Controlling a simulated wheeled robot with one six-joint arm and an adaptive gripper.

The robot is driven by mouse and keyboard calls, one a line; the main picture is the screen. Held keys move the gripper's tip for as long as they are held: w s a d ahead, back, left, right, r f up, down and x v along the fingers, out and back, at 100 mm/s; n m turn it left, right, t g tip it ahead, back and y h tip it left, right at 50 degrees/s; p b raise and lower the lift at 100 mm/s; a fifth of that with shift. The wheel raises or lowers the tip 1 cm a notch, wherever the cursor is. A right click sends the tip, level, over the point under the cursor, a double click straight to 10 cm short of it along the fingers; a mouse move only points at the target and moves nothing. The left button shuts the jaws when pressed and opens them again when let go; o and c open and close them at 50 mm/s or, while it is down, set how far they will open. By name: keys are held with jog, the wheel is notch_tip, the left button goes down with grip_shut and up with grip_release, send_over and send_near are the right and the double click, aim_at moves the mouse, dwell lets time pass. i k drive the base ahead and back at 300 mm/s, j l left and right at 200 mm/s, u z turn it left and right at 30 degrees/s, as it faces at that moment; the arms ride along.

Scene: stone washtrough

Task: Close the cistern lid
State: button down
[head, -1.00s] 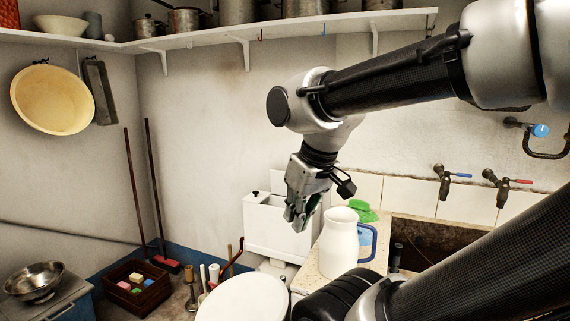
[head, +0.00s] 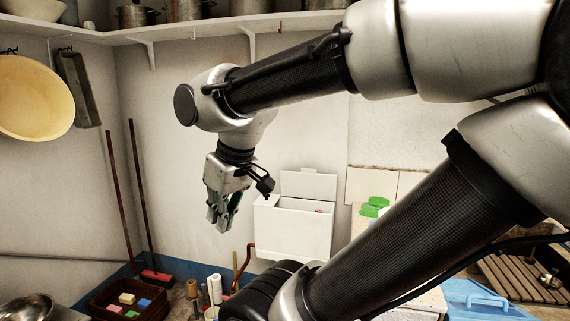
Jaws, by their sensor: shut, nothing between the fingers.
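The white cistern (head: 291,231) stands against the back wall, just right of centre-left. Its top is open and its white lid (head: 308,185) stands upright at the back edge. Something small and reddish shows inside, too small to tell. My gripper (head: 218,227) points down to the left of the cistern in the picture. Its fingers are together and hold nothing. It looks apart from the cistern and the lid; how far it is in depth I cannot tell.
A shelf with pots (head: 187,24) runs above. Brooms lean at the left near a crate of coloured blocks (head: 131,304). A green cloth (head: 374,207) lies right of the cistern. A blue object (head: 473,297) and wooden slatted rack (head: 522,279) are at lower right.

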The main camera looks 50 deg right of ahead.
aim_at(306, 183)
jog(key=i+j, duration=0.4)
jog(key=i, duration=0.15)
jog(key=i+z, duration=0.1)
jog(key=z, duration=0.35)
jog(key=i+j+z, duration=0.1)
jog(key=z, duration=0.3)
jog(key=i+j+z, duration=0.1)
jog(key=z, duration=0.35)
jog(key=j+z, duration=0.2)
jog(key=z, duration=0.2)
jog(key=i+j, duration=0.05)
